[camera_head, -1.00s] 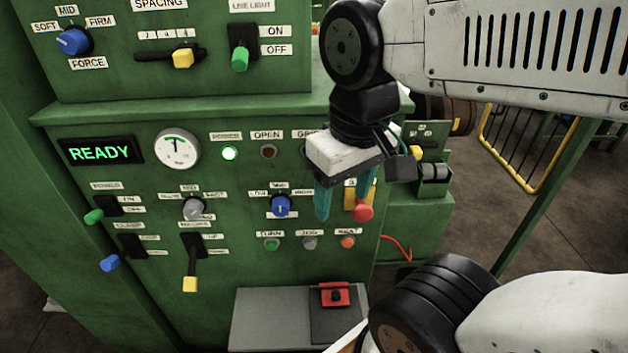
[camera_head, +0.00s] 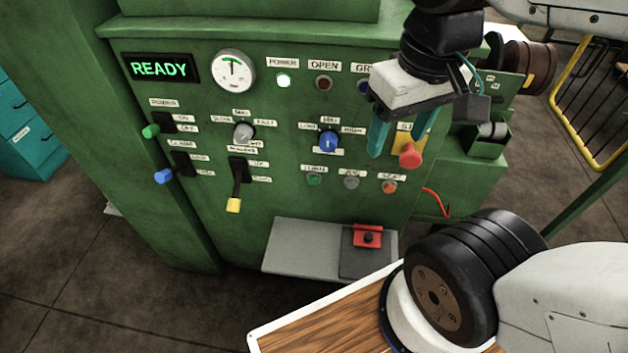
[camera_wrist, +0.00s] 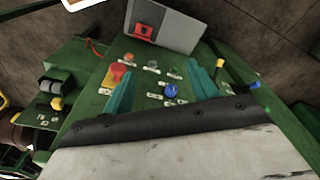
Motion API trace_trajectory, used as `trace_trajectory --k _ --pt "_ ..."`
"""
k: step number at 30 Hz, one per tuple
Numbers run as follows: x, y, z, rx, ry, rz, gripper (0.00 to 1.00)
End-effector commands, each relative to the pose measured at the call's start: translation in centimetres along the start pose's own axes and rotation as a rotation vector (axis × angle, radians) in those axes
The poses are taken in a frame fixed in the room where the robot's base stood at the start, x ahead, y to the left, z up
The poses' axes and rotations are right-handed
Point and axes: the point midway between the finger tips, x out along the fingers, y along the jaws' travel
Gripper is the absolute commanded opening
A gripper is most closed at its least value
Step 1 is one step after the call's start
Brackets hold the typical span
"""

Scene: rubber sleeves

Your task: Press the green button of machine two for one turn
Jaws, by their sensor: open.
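The green machine (camera_head: 90,60) fills the middle of the head view, with a display reading READY (camera_head: 160,68). Its small green button (camera_head: 314,179) sits low on the panel, left of a grey button (camera_head: 351,182) and an orange one (camera_head: 389,186). The green button also shows in the wrist view (camera_wrist: 177,73). My gripper (camera_head: 402,142), with teal fingers, is open and empty in front of the panel, up and to the right of the green button. No number for the machine is readable.
A red mushroom button (camera_head: 411,156) on a yellow plate is close to my gripper's right finger. A blue knob (camera_head: 328,141) is to its left. A grey shelf (camera_head: 305,245) with a red block (camera_head: 368,236) juts out below. Levers (camera_head: 235,190) stick out at left.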

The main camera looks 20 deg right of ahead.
Motion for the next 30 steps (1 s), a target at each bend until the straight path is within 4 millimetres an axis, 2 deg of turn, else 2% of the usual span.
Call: trace_trajectory --k 8,9,15,30 --pt "0.0 0.0 0.0 0.0 0.0 0.0 0.59" --pt "0.0 0.0 0.0 0.0 0.0 0.0 0.56" --pt "0.0 0.0 0.0 0.0 0.0 0.0 0.0" --pt "0.0 0.0 0.0 0.0 0.0 0.0 0.0"
